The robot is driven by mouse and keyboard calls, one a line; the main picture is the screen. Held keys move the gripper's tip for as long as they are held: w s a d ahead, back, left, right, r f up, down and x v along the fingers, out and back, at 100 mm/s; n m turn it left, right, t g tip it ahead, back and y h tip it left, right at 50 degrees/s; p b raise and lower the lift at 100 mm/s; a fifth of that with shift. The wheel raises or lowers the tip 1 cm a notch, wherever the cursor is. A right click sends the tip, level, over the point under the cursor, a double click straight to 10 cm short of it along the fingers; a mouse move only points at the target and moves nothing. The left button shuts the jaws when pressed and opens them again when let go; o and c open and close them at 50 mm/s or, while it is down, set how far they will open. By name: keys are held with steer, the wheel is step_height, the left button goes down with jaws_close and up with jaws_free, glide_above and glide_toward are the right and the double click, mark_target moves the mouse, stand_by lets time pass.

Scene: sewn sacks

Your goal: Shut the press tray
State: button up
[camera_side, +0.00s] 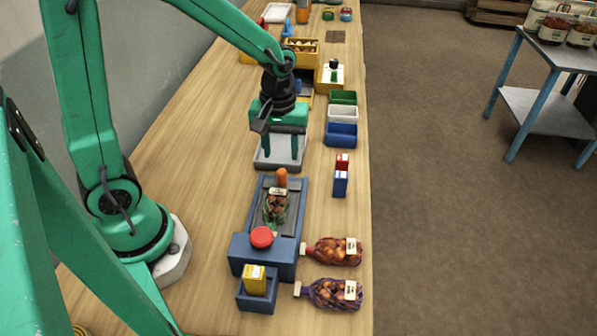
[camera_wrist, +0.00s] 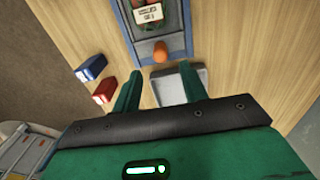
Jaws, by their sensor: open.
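The press (camera_side: 262,255) is a blue block with a red round button on top, near the front of the bench. Its tray (camera_side: 296,205) extends out from it toward the back, with a labelled net sack (camera_side: 275,207) lying in it. An orange knob (camera_side: 281,178) stands at the tray's far end; it also shows in the wrist view (camera_wrist: 160,50). My gripper (camera_side: 280,138) is open and empty, above a grey plate (camera_side: 284,163) just beyond the knob. In the wrist view my gripper (camera_wrist: 162,76) has its fingers apart, with the knob ahead of the gap, not touched.
Two tied sacks (camera_side: 335,251) lie right of the press, and a blue box with a yellow packet (camera_side: 255,282) sits in front. Red and blue boxes (camera_side: 341,175) stand near the right bench edge. Green, white and blue bins (camera_side: 342,113) stand behind them.

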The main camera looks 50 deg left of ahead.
mark_target(281, 171)
steer(key=shift+f, duration=3.8)
steer(key=shift+s, duration=0.1)
jaws_close()
